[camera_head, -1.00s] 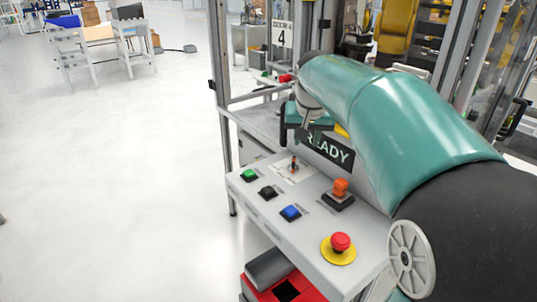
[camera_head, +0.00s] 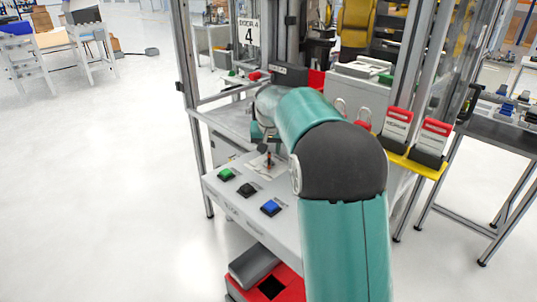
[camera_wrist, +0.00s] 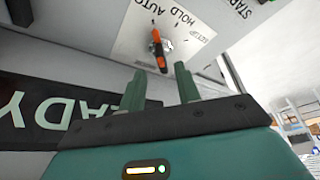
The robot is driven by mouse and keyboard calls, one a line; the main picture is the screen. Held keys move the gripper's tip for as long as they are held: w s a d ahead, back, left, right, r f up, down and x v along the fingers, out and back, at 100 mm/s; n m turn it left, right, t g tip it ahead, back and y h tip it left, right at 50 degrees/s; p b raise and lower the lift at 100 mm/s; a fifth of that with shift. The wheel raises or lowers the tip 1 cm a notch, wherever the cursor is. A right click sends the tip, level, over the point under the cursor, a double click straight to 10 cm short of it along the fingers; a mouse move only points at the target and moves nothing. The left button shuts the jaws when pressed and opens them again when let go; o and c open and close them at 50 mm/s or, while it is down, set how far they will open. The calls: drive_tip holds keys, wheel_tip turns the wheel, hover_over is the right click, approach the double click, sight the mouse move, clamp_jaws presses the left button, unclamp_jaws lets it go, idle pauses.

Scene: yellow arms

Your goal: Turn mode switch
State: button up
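The mode switch (camera_wrist: 158,48) is a knob with an orange pointer on a plate marked AUTO, HOLD and SETUP in the wrist view. In the head view the switch (camera_head: 269,160) is small on the sloping grey panel (camera_head: 235,208). My gripper (camera_wrist: 160,69) is open, its two green fingers pointing toward the knob. The knob appears just beyond the fingertips, between them in the picture; I cannot tell whether they touch. In the head view the gripper is small and partly hidden by my arm.
Green (camera_head: 226,174), black (camera_head: 246,190) and blue (camera_head: 270,208) buttons sit on the panel. A READY sign (camera_wrist: 50,110) is close beside the gripper. Red-and-white padlock tags (camera_head: 397,128) stand on a yellow shelf at right. The floor at left is clear.

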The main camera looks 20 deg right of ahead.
sight(269, 155)
drive_tip(key=shift+x, duration=1.65)
drive_tip(key=shift+w+a, duration=0.1)
drive_tip(key=shift+a, duration=0.05)
clamp_jaws()
drive_tip(key=shift+m, duration=0.3)
drive_tip(key=m, duration=0.1)
drive_tip(key=m+h, duration=0.1)
drive_tip(key=m, duration=0.1)
drive_tip(key=shift+w+a+g, duration=0.1)
drive_tip(key=shift+a+g, duration=0.1)
drive_tip(key=shift+g, duration=0.1)
drive_tip(key=m, duration=0.2)
drive_tip(key=m+g+h, duration=0.1)
drive_tip(key=m, duration=0.2)
drive_tip(key=shift+g, duration=0.3)
drive_tip(key=shift+r, duration=0.1)
